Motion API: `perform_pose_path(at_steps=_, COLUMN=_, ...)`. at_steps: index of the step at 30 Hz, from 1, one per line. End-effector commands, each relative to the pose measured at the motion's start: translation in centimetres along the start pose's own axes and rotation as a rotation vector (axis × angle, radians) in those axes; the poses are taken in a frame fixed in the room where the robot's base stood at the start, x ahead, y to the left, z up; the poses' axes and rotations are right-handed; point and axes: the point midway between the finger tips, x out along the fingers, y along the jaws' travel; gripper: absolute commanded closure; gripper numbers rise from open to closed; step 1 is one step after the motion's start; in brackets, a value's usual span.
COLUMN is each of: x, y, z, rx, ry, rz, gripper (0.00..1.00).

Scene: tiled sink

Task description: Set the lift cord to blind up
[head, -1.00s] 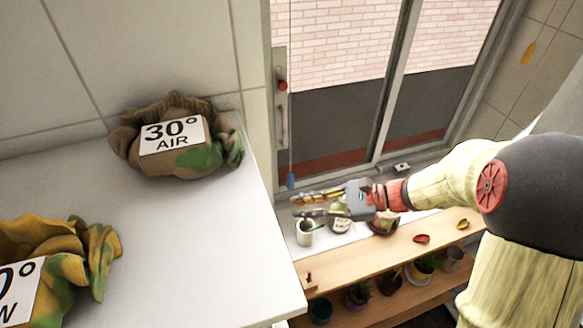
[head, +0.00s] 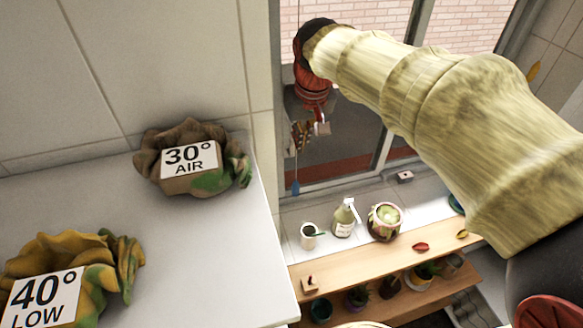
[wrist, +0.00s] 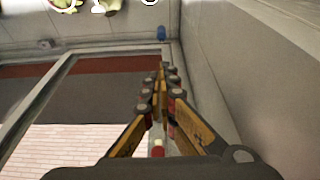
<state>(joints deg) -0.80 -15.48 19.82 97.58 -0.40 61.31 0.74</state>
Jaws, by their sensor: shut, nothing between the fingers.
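The lift cord's blue tassel (head: 295,188) hangs low beside the window's left frame, over the sill. The tassel also shows near the top of the wrist view (wrist: 161,33). Most of the thin cord above it is hidden behind my arm and gripper in the head view. My gripper (head: 299,142) points downward in front of the left window frame, a little above the tassel. Its fingers are together and empty in the wrist view (wrist: 162,72). I cannot tell whether they touch the cord. A red knob (wrist: 158,148) shows between the finger bases.
A white counter (head: 180,250) with two labelled cloth bundles stands at left. A mug (head: 308,236), a soap bottle (head: 343,220) and a round pot (head: 384,222) stand below the window. A wooden shelf (head: 370,262) runs in front. The tiled wall is close beside the gripper.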

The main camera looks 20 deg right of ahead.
Motion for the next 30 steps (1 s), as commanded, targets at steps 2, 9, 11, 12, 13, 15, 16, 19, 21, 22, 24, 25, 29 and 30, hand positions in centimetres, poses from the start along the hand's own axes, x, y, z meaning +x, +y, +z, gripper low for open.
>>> perform_pose_path(at_steps=2, x=0.8, y=0.0, z=0.1, rx=0.0, ry=-0.004, rz=0.0, gripper=1.0)
perform_pose_path(at_steps=9, x=5.1, y=0.0, z=0.2, rx=0.002, ry=-0.009, rz=-0.001, gripper=1.0)
perform_pose_path(at_steps=11, x=6.2, y=0.0, z=0.2, rx=0.002, ry=-0.009, rz=-0.001, gripper=1.0)
perform_pose_path(at_steps=12, x=7.0, y=0.0, z=0.2, rx=0.003, ry=-0.009, rz=-0.001, gripper=1.0)
perform_pose_path(at_steps=13, x=7.6, y=0.0, z=0.3, rx=0.003, ry=-0.009, rz=-0.001, gripper=1.0)
perform_pose_path(at_steps=15, x=8.9, y=0.0, z=0.2, rx=0.003, ry=-0.009, rz=-0.002, gripper=1.0)
perform_pose_path(at_steps=16, x=9.5, y=0.0, z=0.2, rx=0.003, ry=-0.009, rz=-0.002, gripper=1.0)
perform_pose_path(at_steps=19, x=11.0, y=0.0, z=0.6, rx=0.003, ry=-0.008, rz=-0.002, gripper=1.0)
perform_pose_path(at_steps=21, x=11.9, y=0.0, z=0.9, rx=0.003, ry=-0.007, rz=-0.002, gripper=1.0)
perform_pose_path(at_steps=22, x=12.2, y=0.0, z=1.0, rx=0.003, ry=-0.007, rz=-0.002, gripper=1.0)
perform_pose_path(at_steps=24, x=12.9, y=0.0, z=1.1, rx=0.003, ry=-0.006, rz=-0.002, gripper=1.0)
perform_pose_path(at_steps=25, x=13.1, y=0.0, z=1.2, rx=0.004, ry=-0.006, rz=-0.002, gripper=1.0)
perform_pose_path(at_steps=29, x=13.6, y=0.0, z=1.3, rx=0.004, ry=-0.005, rz=-0.002, gripper=1.0)
perform_pose_path(at_steps=30, x=13.7, y=0.0, z=1.4, rx=0.004, ry=-0.005, rz=-0.002, gripper=1.0)
